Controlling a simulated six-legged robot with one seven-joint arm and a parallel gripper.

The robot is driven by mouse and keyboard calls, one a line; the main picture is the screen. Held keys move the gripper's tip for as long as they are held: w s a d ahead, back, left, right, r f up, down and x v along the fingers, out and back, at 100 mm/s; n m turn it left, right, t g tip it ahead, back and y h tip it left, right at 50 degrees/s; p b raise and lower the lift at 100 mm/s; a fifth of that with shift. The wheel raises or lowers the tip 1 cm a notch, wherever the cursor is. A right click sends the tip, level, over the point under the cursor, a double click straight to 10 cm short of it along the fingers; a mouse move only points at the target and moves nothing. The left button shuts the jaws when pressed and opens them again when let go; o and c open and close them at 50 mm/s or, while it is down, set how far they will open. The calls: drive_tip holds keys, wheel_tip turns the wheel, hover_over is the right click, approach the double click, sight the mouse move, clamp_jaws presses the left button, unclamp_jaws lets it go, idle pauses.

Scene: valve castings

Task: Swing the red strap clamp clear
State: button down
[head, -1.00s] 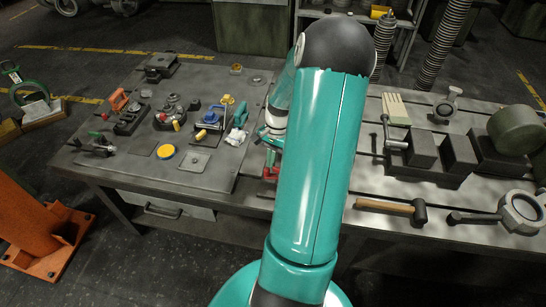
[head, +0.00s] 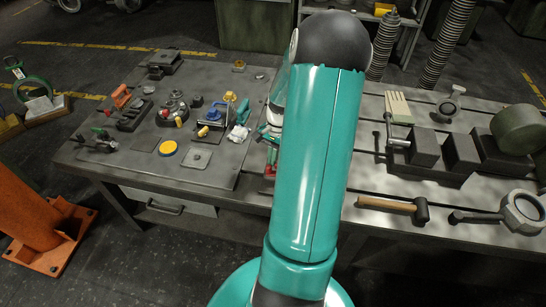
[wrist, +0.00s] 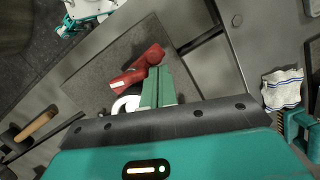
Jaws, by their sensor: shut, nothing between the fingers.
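The red strap clamp (wrist: 140,68) lies on a dark grey plate (wrist: 100,76) in the wrist view, as a bent red bar left of my fingers. My gripper (wrist: 158,72) shows two green fingers shut together with nothing between them. Their tips are right beside the red bar; I cannot tell whether they touch it. A white round part (wrist: 126,104) lies below the bar, partly hidden by my gripper's dark palm. In the head view only a small red piece of the clamp (head: 269,161) shows, left of my arm, which hides the rest.
In the head view, small fixtures and a yellow disc (head: 168,148) fill the left bench. A mallet (head: 395,207) and dark blocks (head: 424,148) lie on the right.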

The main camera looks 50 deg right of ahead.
drive_tip(key=shift+a, duration=0.1)
drive_tip(key=n, duration=0.2)
drive_tip(key=a+n, duration=0.1)
drive_tip(key=shift+a+n+g, duration=0.15)
drive_tip(key=shift+n+g, duration=0.25)
drive_tip(key=n, duration=0.2)
drive_tip(key=shift+s+a+n+g+h, duration=0.1)
drive_tip(key=shift+a+n+g+h, duration=0.2)
drive_tip(key=shift+a, duration=0.05)
drive_tip(key=shift+a+n, duration=0.1)
drive_tip(key=shift+n, duration=0.8)
drive_tip(key=shift+s+a+n+g+h, duration=0.15)
drive_tip(key=shift+s+a+n+h, duration=0.05)
drive_tip(key=shift+n, duration=0.55)
drive_tip(key=shift+s+a+n+g+h, duration=0.15)
drive_tip(key=shift+n+g+h, duration=0.05)
drive_tip(key=shift+n, duration=0.5)
drive_tip(key=shift+s+a+n+g+h, duration=0.15)
drive_tip(key=shift+s+a+n+h, duration=0.05)
drive_tip(key=shift+n, duration=0.55)
drive_tip(key=v, duration=1.3)
drive_tip(key=shift+r, duration=0.4)
